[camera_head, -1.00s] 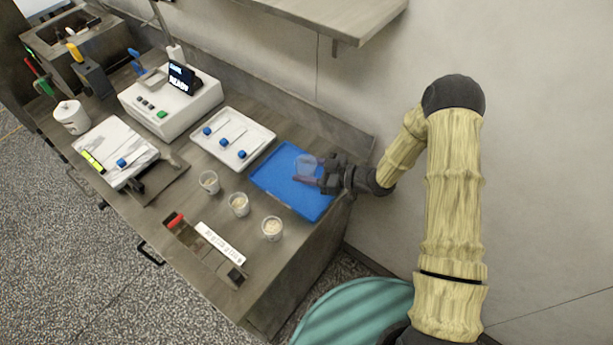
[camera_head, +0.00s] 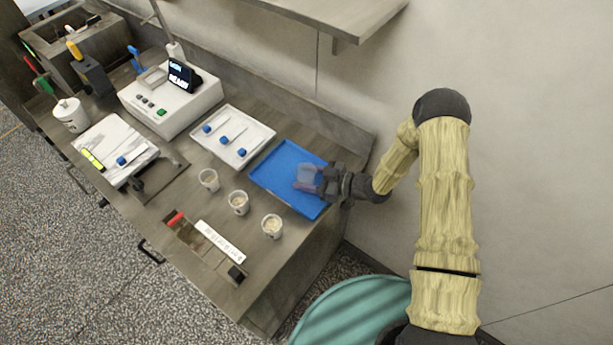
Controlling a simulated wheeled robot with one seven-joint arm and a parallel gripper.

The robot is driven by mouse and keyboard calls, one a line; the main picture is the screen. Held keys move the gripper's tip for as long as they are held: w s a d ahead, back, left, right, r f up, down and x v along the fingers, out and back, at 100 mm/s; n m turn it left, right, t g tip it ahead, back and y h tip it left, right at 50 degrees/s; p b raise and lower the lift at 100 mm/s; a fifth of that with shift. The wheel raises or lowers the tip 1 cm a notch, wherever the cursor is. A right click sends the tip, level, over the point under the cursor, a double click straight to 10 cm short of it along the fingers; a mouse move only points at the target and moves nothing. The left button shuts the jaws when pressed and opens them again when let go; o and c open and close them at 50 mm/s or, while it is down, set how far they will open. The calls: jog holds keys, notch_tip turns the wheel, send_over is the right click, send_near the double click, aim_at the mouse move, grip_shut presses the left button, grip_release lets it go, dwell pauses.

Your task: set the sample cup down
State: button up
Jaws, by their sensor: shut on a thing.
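The sample cup (camera_head: 307,173) is a small clear cup at the right part of the blue tray (camera_head: 268,178). My gripper (camera_head: 316,181) reaches in from the right and is shut on the cup. The cup looks upright, low over the tray. I cannot tell whether its base touches the tray. The gripper's dark fingers hide part of the cup.
Three other cups with pale contents, one of them a front cup (camera_head: 272,226), stand on the bench left of and below the blue tray. A white tray (camera_head: 262,137) with blue-ended tools lies to its left. A white instrument (camera_head: 190,112) stands farther left. A shelf (camera_head: 330,12) overhangs above.

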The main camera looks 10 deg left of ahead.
jog(key=shift+f, duration=0.15)
jog(key=o, duration=1)
jog(key=shift+d+r+p, duration=0.1)
jog(key=shift+r+p, duration=0.6)
jog(key=shift+r, duration=0.05)
jog(key=b+v, duration=0.4)
jog(key=v, duration=0.6)
jog(key=shift+d+f, duration=0.15)
jog(key=shift+d, duration=0.2)
jog(key=shift+d+r, duration=0.25)
jog(key=shift+d, duration=0.3)
